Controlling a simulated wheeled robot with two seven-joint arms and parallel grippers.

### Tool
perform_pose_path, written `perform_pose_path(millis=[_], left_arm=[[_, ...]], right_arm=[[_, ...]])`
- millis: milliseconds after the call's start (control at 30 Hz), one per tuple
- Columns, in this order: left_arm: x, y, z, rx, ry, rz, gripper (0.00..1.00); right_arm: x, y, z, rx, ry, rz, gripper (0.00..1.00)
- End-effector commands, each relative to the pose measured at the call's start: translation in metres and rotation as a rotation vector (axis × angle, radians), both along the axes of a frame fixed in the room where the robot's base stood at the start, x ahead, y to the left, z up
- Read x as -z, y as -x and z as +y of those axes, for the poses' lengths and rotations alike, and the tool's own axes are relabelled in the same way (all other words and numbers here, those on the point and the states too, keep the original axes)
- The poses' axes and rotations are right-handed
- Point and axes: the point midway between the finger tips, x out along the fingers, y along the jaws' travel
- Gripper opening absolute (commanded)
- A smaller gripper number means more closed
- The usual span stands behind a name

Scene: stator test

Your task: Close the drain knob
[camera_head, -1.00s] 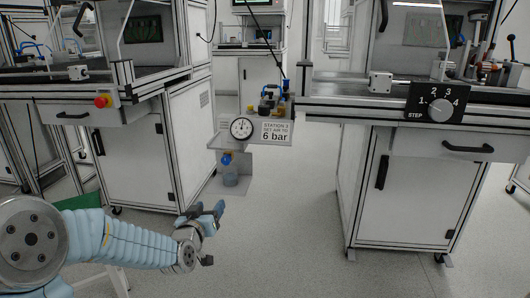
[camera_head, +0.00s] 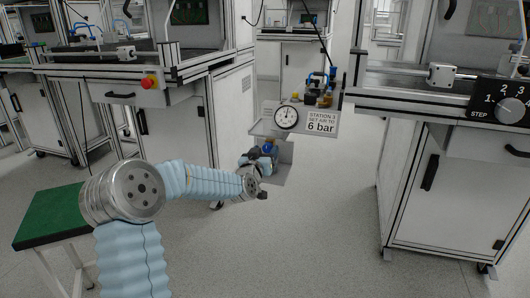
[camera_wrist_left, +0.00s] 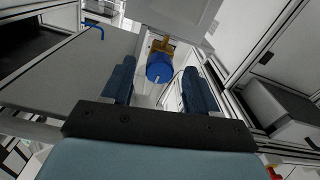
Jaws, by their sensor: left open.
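My left gripper (camera_head: 258,157) is open in front of the small station in the middle of the head view. In the left wrist view its two dark fingers stand apart, with a blue cylindrical part (camera_wrist_left: 159,69) showing between and beyond them. This may be the drain knob; a brass-yellow fitting (camera_wrist_left: 163,46) sits behind it. I cannot tell any contact between the fingers and the blue part. In the head view a bit of blue (camera_head: 268,147) shows just behind the gripper, which hides most of the area below the gauge. My right gripper is not in view.
A round pressure gauge (camera_head: 286,117) and a sign reading 6 bar (camera_head: 321,123) are on the station front. White cabinets stand left and right, one with a red button (camera_head: 149,83). A green-topped table (camera_head: 52,215) is at lower left. The floor ahead is clear.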

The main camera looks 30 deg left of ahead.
Motion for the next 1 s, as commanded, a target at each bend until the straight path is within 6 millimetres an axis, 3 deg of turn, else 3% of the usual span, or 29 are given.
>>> perform_pose_path(millis=[300,667,1000], left_arm=[[0.0001,-0.0032,0.0005,0.000,0.000,0.000,0.57],[0.0001,-0.0029,0.0005,0.000,0.000,0.000,0.03],[0.0011,-0.0030,-0.0002,0.001,-0.054,0.012,0.03]], right_arm=[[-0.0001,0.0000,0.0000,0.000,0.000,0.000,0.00],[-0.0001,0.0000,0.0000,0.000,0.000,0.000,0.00],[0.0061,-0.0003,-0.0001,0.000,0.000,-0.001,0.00]])
